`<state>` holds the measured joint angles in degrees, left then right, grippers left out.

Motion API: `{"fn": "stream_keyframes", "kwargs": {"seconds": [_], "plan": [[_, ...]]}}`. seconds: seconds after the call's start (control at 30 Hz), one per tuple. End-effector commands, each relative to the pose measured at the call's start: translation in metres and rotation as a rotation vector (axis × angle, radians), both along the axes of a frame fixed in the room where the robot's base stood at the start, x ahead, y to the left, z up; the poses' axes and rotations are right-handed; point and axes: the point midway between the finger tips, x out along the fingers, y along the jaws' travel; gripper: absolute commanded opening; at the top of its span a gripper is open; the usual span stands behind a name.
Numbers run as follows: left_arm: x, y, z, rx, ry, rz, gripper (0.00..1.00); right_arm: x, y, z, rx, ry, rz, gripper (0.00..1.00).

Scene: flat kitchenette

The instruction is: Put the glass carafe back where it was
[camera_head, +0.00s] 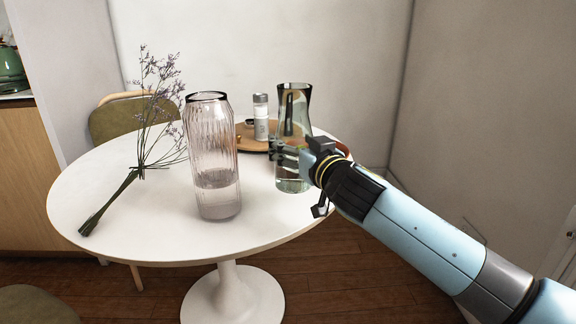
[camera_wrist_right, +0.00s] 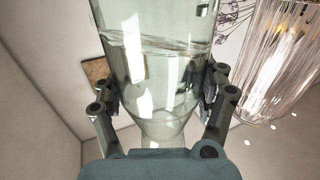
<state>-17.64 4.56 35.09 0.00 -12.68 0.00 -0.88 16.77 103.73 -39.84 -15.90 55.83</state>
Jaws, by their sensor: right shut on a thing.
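The glass carafe (camera_head: 294,105) is greenish, clear and upright, with water in its lower part. It is at the right side of the round white table. My right gripper (camera_head: 291,155) reaches in from the right and is shut around the carafe's lower body. In the right wrist view the carafe (camera_wrist_right: 155,75) fills the middle, between the two fingers of the gripper (camera_wrist_right: 163,82). I cannot tell whether its base touches the table. My left gripper is not in view.
A ribbed clear vase (camera_head: 212,150) with water stands left of the carafe on the table (camera_head: 130,235). A dried flower bunch (camera_head: 135,175) lies at the left. Behind, a round wooden tray (camera_head: 247,143) holds a grey-white bottle (camera_head: 261,120). The table's front edge is clear.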

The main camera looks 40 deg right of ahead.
Motion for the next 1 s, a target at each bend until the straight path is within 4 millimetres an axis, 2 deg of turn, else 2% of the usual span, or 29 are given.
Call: {"fn": "stream_keyframes", "kwargs": {"seconds": [0.07,0.2,0.4,0.47,0.93,0.97,1.0], "plan": [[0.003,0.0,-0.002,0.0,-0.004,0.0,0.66,0.01,0.003,-0.004,0.0,-0.005,0.001,0.15],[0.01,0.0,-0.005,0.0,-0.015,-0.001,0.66,0.016,0.004,-0.011,-0.003,-0.004,0.002,0.15],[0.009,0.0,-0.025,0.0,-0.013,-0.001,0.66,0.016,0.004,-0.044,-0.004,0.001,0.001,0.15],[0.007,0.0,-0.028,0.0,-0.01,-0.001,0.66,0.016,0.004,-0.049,-0.003,-0.001,0.001,0.15],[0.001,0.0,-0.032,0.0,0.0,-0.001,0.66,0.016,0.004,-0.052,-0.002,-0.004,0.001,0.15],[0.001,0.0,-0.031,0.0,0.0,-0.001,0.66,0.015,0.004,-0.053,-0.001,0.0,0.0,0.77],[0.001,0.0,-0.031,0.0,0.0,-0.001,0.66,0.015,0.004,-0.053,-0.001,0.0,0.0,0.82]]}}
